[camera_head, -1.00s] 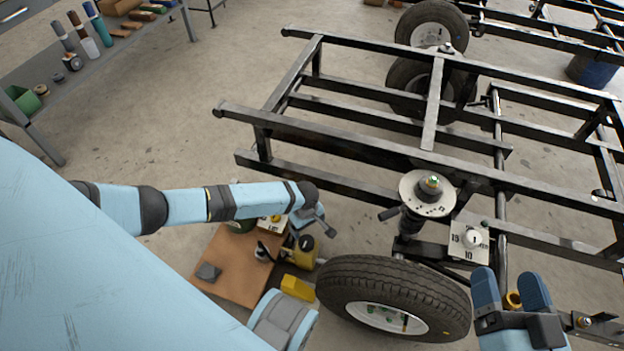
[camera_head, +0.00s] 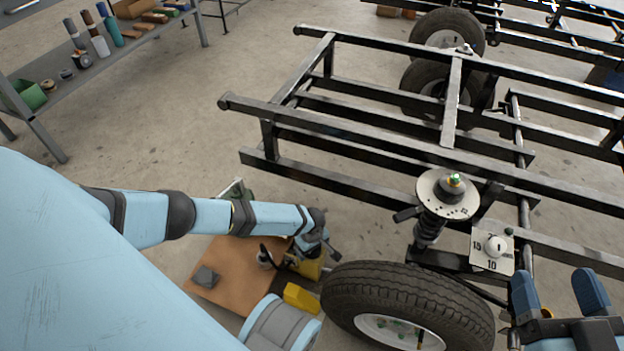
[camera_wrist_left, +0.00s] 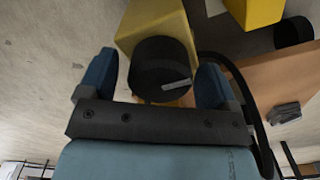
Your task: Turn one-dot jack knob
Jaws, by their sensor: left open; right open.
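A black round knob (camera_wrist_left: 160,62) with a pale pointer bar sits on a yellow jack body (camera_wrist_left: 150,18) in the left wrist view. In the head view the yellow jack (camera_head: 310,268) stands at the board's right edge, partly hidden by my left wrist. My left gripper (camera_wrist_left: 155,62) is open, its blue fingers on either side of the knob; I cannot tell whether they touch it. It also shows in the head view (camera_head: 325,248). No dot marks can be made out. My right gripper (camera_head: 556,290) is open at the lower right, away from the jack.
A brown board (camera_head: 225,275) lies on the floor with a yellow block (camera_head: 301,298) at its edge. A tyre (camera_head: 400,295), a spring strut (camera_head: 430,225) and a dial plate (camera_head: 478,240) are to the right. A black frame (camera_head: 350,125) spans behind. A bench (camera_head: 130,50) stands upper left.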

